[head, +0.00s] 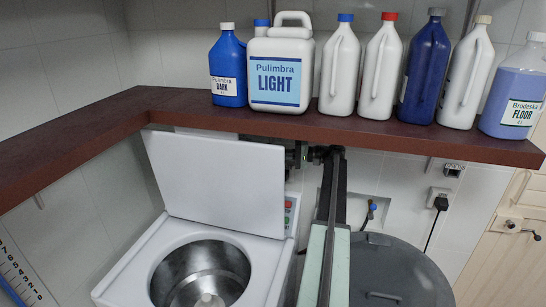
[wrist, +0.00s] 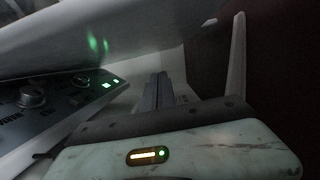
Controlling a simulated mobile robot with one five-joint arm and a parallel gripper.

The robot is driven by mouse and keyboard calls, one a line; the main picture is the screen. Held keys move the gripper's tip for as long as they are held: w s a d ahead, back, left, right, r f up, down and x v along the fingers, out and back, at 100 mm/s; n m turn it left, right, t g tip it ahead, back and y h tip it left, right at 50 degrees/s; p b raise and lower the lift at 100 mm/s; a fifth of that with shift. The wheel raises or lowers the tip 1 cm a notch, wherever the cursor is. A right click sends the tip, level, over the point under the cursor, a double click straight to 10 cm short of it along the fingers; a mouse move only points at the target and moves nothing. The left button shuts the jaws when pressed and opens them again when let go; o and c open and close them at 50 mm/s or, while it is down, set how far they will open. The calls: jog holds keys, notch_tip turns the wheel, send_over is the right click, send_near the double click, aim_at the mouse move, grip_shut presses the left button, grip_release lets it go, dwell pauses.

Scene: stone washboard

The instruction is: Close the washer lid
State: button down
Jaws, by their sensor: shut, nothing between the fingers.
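The washer (head: 130,275) is a white top-loader at the lower left of the head view, with its round steel drum (head: 200,272) uncovered. Its white lid (head: 220,180) stands raised, leaning back, with its top close under the brown shelf. My arm reaches forward to the right of the washer, and its far end is partly hidden behind the lid's right side. In the wrist view my gripper (wrist: 158,92) is shut and empty. A pale surface, apparently the lid (wrist: 110,40), slants above it at the upper left. Contact with it cannot be told.
The washer's control panel (wrist: 50,105) with knobs and green lights lies left of my gripper. The brown shelf (head: 300,124) with several bottles and jugs runs above my arm. A grey round bin (head: 400,275) stands to the right. Wall sockets (head: 440,198) are behind.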

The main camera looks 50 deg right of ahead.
aim_at(255, 161)
jog(key=shift+w+a+f, duration=0.1)
jog(key=shift+w+a, duration=0.4)
jog(key=shift+a, duration=0.85)
jog(key=shift+w+a+f, duration=0.1)
jog(key=shift+w+a, duration=0.4)
jog(key=shift+a, duration=0.8)
jog(key=shift+w+a+f, duration=0.1)
jog(key=shift+w+a, duration=0.4)
jog(key=shift+a, duration=0.85)
